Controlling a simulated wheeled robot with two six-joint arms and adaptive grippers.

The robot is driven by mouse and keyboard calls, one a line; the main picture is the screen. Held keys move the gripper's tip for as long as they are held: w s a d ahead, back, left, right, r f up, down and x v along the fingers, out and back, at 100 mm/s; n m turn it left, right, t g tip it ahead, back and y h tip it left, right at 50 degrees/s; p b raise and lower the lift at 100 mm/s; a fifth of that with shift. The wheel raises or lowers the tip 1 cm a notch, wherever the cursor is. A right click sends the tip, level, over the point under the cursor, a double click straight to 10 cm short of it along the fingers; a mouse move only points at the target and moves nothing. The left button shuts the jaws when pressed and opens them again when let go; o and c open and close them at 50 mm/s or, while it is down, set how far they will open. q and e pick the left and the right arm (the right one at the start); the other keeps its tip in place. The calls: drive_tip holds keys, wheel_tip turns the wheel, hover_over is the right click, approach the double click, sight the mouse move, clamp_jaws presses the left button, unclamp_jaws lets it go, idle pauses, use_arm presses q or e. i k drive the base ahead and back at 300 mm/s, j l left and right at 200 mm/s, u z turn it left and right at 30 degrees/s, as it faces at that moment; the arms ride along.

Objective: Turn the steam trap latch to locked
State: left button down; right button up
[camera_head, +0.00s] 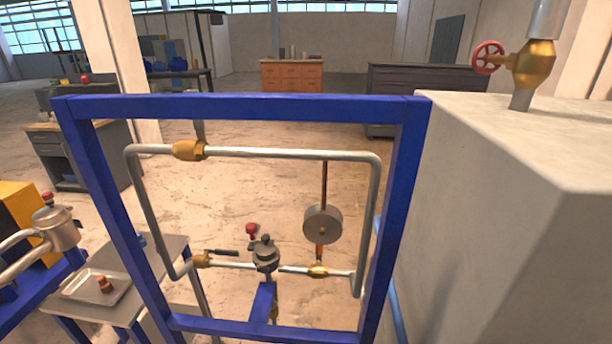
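A blue upright frame (250,106) stands in front of me and holds a loop of grey pipe (270,153). On the lower pipe, near the middle, sits a grey metal fitting with a dark top (265,252), which looks like the steam trap. A dark lever (222,252) lies roughly level by the brass valve (202,259) to its left. A red knob (251,230) shows just behind the fitting. I cannot tell which part is the latch or its setting. Neither of my grippers is in view.
A round grey disc (323,225) hangs on a copper pipe inside the frame. A large pale block (510,220) with a red-wheeled valve (488,58) fills the right. A small table with a tray (75,291) stands at left, near a metal vessel (62,234).

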sight(251, 228)
drive_tip(key=i+j, duration=0.1)
drive_tip(key=j, duration=0.35)
drive_tip(key=i+j+u, duration=0.15)
drive_tip(key=j, duration=0.65)
drive_tip(key=i+j+u, duration=0.1)
drive_tip(key=j, duration=0.35)
drive_tip(key=i, duration=0.1)
